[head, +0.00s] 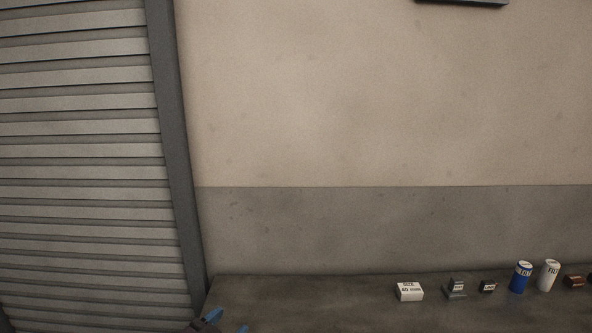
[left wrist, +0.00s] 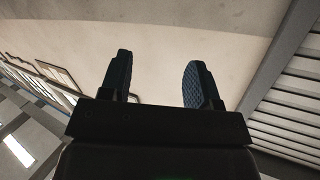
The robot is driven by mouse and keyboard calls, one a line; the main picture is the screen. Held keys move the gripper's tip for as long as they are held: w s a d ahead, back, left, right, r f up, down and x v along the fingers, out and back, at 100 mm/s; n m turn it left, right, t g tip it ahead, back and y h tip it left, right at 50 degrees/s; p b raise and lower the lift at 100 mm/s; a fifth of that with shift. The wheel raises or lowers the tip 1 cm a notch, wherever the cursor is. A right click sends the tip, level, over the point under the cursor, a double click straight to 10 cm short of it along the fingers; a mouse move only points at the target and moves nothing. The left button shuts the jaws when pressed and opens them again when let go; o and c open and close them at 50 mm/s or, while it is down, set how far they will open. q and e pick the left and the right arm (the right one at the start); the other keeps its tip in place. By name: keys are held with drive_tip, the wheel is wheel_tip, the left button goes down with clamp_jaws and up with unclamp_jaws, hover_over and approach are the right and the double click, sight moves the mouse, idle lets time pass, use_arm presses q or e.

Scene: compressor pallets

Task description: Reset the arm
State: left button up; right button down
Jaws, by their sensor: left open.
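My left gripper (head: 225,322) shows only at the bottom edge of the head view, with blue fingertips near the left end of the grey surface. In the left wrist view its two blue padded fingers (left wrist: 160,82) stand wide apart with nothing between them. Behind them are the pale wall and the slatted shutter. The rest of my left arm is mostly cut off below the head view. My right gripper shows in neither view.
A grey surface (head: 300,303) runs along the wall. On its right stand a white box (head: 410,292), small dark boxes (head: 488,287), a blue can (head: 521,277) and a white can (head: 548,276). A slatted shutter (head: 80,170) is at left. The surface's left part is bare.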

use_arm(q)
drive_tip(key=s+a+f+n+g+y, duration=0.1)
drive_tip(key=s+a+f+n+y, duration=0.2)
drive_tip(key=s+a+f, duration=0.4)
drive_tip(key=s+a+f+n+g+y, duration=0.2)
drive_tip(key=s+a+f+n+y, duration=0.2)
drive_tip(key=s+a+f, duration=0.3)
drive_tip(key=s+f, duration=0.5)
drive_tip(key=s, duration=0.3)
idle(0.8)
